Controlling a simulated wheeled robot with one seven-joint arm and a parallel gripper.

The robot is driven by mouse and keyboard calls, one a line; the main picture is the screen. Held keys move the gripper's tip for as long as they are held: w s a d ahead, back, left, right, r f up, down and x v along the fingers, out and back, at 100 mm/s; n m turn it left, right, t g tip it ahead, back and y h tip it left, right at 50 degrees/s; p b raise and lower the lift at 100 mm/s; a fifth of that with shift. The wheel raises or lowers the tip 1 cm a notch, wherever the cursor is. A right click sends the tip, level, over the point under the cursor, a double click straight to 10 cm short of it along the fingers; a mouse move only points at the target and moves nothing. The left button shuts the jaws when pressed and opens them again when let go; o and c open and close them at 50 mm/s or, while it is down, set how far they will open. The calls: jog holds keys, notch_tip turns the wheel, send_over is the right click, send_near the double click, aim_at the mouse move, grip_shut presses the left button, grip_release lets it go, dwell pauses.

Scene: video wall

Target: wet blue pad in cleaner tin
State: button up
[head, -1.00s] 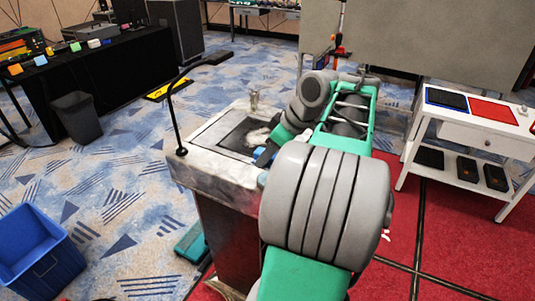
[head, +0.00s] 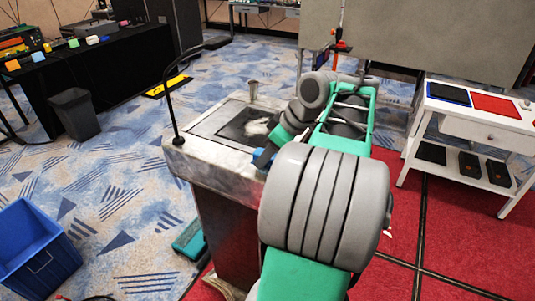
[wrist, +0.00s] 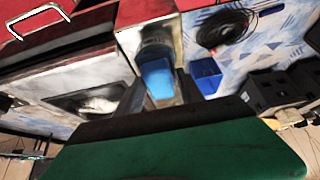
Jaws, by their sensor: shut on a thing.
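A blue pad (wrist: 157,78) is held between the two dark fingers of my gripper (wrist: 160,92) in the wrist view. In the head view my arm hides most of the gripper; a dark finger (head: 265,157) shows at the near right edge of the stand's top. A small grey metal cup (head: 253,90), which looks like the cleaner tin, stands at the far edge of that top, apart from the gripper. Its inside cannot be seen. Whether the pad is wet cannot be told.
The grey stand (head: 213,167) has a dark recessed panel with a whitish smear (head: 257,127) and a thin black gooseneck (head: 170,100) at its left corner. A white side table (head: 460,128) stands at right. A blue bin (head: 35,245) is on the floor at left.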

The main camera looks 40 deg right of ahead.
jog(key=shift+f+b, duration=0.45)
jog(key=shift+f, duration=0.15)
dwell(1.1)
notch_tip(320, 180, up, 7)
jog(key=p, duration=0.7)
jog(key=shift+r, duration=0.15)
dwell(0.4)
jog(key=w+a+f+m, duration=0.1)
jog(key=w+a, duration=0.1)
jog(key=a, duration=0.7)
jog(key=w+a+f+m+h, duration=0.1)
jog(key=w+a+f, duration=0.1)
jog(key=a, duration=0.7)
jog(key=w+a+f+m+h, duration=0.1)
jog(key=w+a, duration=0.3)
jog(key=a, duration=0.5)
jog(key=shift+a+f+m, duration=0.2)
jog(key=shift+f+m, duration=0.1)
jog(key=shift+m, duration=0.2)
